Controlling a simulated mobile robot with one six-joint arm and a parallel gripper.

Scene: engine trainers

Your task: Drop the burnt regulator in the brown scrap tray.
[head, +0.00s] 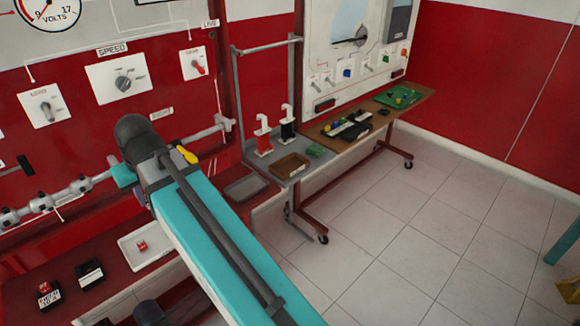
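A brown tray (290,166) sits on the grey cart right of centre, and its inside looks empty. I cannot tell which thing is the burnt regulator. A small red block (141,245) lies in a white tray (163,238) on the red bench at lower left. A black box with a white label (89,273) and a red and black block (47,295) stand on the bench left of that tray. My teal arm link crosses the middle of the view. My gripper's fingers do not show.
A grey tray (245,187) lies left of the brown tray. A red pump-like canister (263,138), a black one (288,128) and a green item (315,150) stand around it. A wooden bench (405,107) with parts is farther right. The tiled floor (420,230) is mostly clear.

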